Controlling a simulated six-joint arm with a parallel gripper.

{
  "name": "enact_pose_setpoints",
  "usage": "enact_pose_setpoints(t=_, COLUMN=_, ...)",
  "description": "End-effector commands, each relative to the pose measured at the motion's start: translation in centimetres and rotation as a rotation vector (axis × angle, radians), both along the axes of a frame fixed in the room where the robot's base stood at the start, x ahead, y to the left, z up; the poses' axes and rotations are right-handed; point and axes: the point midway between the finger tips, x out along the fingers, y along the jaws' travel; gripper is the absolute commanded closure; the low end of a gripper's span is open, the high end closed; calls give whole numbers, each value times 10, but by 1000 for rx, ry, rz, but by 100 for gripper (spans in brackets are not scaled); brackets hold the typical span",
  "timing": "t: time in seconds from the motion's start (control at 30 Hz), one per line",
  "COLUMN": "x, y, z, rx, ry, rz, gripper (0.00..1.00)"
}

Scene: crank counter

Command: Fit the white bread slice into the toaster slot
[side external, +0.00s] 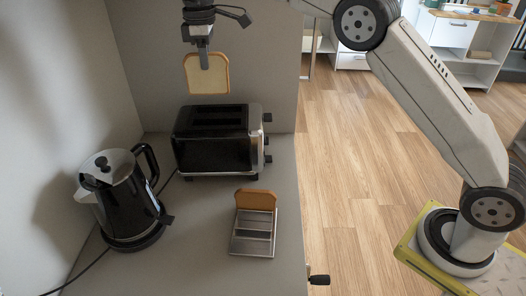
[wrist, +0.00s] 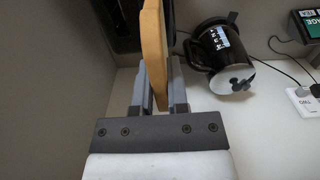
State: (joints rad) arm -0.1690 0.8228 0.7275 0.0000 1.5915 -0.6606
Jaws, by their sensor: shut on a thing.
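The white bread slice (side external: 206,80), pale with a brown crust, hangs upright from my gripper (side external: 204,62). My gripper is shut on its upper part. The black toaster (side external: 213,140) stands on the counter with its dark slots (side external: 217,114) facing up. In the side view the slice is above and behind the toaster's top, clear of the slots. In the wrist view the slice (wrist: 154,50) is seen edge-on between the fingers of my gripper (wrist: 160,88). Part of a dark body shows at the top left there, too cropped to identify surely.
A black kettle (side external: 120,200) stands left of the toaster; it also shows in the wrist view (wrist: 222,50). A metal rack (side external: 253,232) with a brown slice (side external: 256,199) is in front of the toaster. A crank handle (side external: 319,280) sticks out at the counter's right edge. Walls stand left and behind.

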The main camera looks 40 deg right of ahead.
Motion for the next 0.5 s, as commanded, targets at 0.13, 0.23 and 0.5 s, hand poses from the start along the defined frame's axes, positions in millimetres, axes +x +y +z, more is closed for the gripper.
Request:
enact_pose_setpoints(t=0.13, x=8, y=-9, z=-3, rx=0, ry=0, rz=3, gripper=100)
enact_pose_setpoints(t=0.23, x=11, y=-13, z=-5, rx=0, ry=0, rz=6, gripper=100)
enact_pose_setpoints(t=0.5, x=17, y=-21, z=-13, rx=-1, ry=2, rz=12, gripper=100)
